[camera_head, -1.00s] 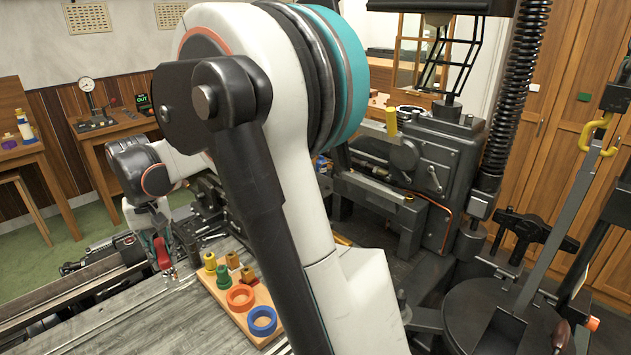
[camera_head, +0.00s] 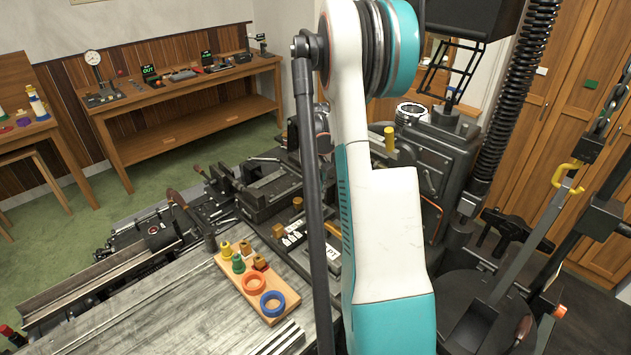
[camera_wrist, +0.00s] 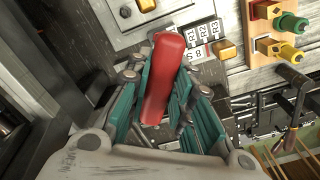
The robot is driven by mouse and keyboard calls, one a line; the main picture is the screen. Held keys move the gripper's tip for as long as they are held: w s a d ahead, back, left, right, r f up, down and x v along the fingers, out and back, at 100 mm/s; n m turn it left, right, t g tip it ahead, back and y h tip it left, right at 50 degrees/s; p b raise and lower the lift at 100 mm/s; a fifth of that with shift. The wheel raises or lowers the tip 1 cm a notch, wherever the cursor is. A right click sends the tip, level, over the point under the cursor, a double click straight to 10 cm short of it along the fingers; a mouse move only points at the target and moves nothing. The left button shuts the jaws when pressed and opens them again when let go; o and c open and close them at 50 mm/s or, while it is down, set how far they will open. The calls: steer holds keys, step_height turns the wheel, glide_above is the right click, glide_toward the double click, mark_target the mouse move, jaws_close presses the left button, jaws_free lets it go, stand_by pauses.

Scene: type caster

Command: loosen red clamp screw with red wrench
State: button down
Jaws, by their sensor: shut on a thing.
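In the wrist view my gripper (camera_wrist: 163,88) is shut on a red handle (camera_wrist: 161,72), which I take to be the red wrench. The handle stands between the teal and grey fingers, and its far end is hidden. It is above or near a grey machine panel with number plates; I cannot tell whether it touches anything. In the head view my own arm hides the gripper and the wrench. I cannot make out the red clamp screw in either view.
A wooden board (camera_head: 229,269) with coloured pegs and rings lies on the grey machine table (camera_head: 150,325). Number plates (camera_wrist: 202,40) and an amber knob (camera_wrist: 226,50) are close to the gripper. A small red-tipped object (camera_head: 10,333) is at the lower left edge.

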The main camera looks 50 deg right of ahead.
mark_target(314, 205)
steer(key=shift+s+f+b, duration=0.1)
steer(key=shift+f+b, duration=0.05)
steer(key=shift+b, duration=0.25)
steer(key=shift+f, duration=0.25)
steer(key=shift+f+b, duration=1.7)
steer(key=shift+f, duration=0.15)
steer(key=shift+f+b, duration=1.4)
steer(key=shift+b, duration=0.05)
stand_by(0.4)
steer(key=m+b, duration=0.1)
steer(key=m, duration=0.3)
steer(key=shift+a+f+m, duration=0.1)
steer(key=shift+f+m, duration=0.05)
steer(key=shift+m, duration=0.15)
steer(key=m+b, duration=0.1)
steer(key=m, duration=0.4)
steer(key=shift+m, duration=0.3)
